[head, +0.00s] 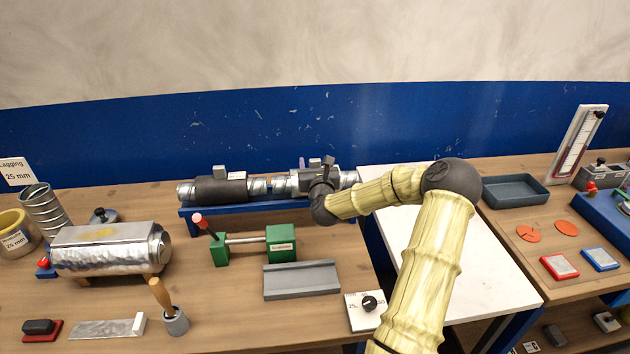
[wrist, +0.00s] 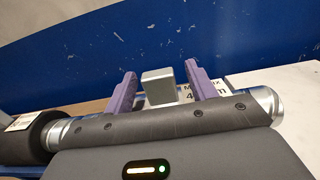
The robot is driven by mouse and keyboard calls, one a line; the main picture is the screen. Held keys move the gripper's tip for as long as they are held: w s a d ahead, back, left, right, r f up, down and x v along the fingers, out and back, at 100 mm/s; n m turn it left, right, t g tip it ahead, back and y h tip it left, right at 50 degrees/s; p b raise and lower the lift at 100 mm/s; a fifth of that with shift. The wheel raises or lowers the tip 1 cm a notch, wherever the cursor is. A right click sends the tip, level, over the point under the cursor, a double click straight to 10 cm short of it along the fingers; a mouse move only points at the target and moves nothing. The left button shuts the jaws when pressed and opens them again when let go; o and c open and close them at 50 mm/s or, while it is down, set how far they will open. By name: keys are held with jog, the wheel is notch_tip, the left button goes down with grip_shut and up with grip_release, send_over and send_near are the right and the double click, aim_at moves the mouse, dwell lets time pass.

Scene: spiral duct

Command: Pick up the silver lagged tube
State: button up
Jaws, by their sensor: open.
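The silver lagged tube (head: 346,178) lies along the right part of a blue rack at the back of the bench. A grey block (head: 315,162) stands up from its top. The wrist view shows the block (wrist: 158,87) between my two purple fingers, with a gap on each side. My gripper (wrist: 161,88) is open and holds nothing. In the head view my gripper (head: 316,164) is over the tube, and its dark body hides part of it. A partly hidden printed label (wrist: 205,86) shows behind the fingers.
A dark-lagged tube (head: 220,189) with its own grey block lies left on the same blue rack (head: 240,205). A large foil-covered cylinder (head: 110,250) rests at left. A green clamp (head: 281,243) and grey channel (head: 302,280) stand in front. A white surface (head: 470,275) is clear at right.

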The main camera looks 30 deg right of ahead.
jog(key=shift+c, duration=0.5)
grip_shut()
notch_tip(320, 180, up, 10)
jog(key=shift+r+b, duration=0.1)
jog(key=shift+b, duration=0.65)
